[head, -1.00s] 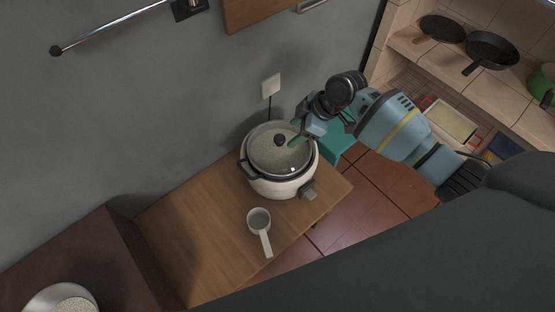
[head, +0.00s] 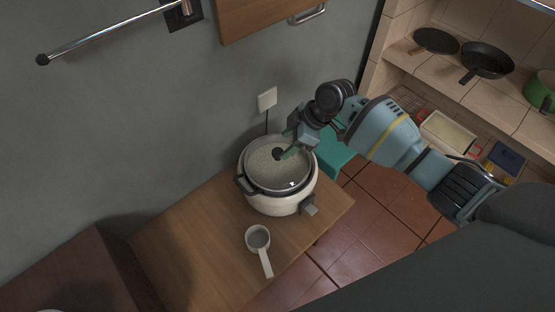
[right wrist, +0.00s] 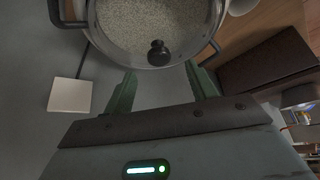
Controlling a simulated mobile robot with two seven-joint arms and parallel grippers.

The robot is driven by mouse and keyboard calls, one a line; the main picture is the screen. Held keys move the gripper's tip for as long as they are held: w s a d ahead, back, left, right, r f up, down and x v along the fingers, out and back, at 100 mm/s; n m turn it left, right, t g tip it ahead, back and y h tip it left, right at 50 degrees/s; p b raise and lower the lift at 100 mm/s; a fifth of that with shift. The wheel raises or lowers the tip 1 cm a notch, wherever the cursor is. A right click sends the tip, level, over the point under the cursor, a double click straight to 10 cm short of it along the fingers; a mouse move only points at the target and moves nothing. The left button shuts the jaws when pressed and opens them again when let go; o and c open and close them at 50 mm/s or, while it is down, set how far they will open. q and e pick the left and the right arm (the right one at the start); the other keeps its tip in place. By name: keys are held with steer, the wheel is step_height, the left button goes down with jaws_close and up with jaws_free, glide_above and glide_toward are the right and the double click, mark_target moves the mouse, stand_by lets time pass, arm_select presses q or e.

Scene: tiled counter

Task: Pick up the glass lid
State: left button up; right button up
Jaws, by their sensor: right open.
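The glass lid (head: 265,171) sits on the white rice cooker (head: 280,203), and pale grains show through it. Its dark knob (head: 277,154) stands near the middle. In the right wrist view the lid (right wrist: 139,20) is at the top, with the knob (right wrist: 158,53) just beyond the fingers. My right gripper (head: 288,143) is open, with its green fingers over the lid's back right part, close to the knob. In the right wrist view the open fingers (right wrist: 161,88) lie apart with nothing between them. My left gripper is not in view.
A white measuring cup (head: 258,239) with a handle lies on the wooden table (head: 205,240) in front of the cooker. A wall outlet (head: 267,98) with a cord is behind. A teal stool (head: 331,158) stands to the right. Pans (head: 487,60) sit on the tiled counter.

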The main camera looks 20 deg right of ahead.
mark_target(278, 152)
steer(key=b+x, duration=0.1)
steer(key=x, duration=0.3)
steer(key=shift+a+f+b, duration=0.1)
steer(key=shift+f+b, duration=0.2)
steer(key=shift+b, duration=0.1)
steer(key=shift+w+r, duration=0.1)
steer(key=shift+c, duration=0.5)
jaws_close()
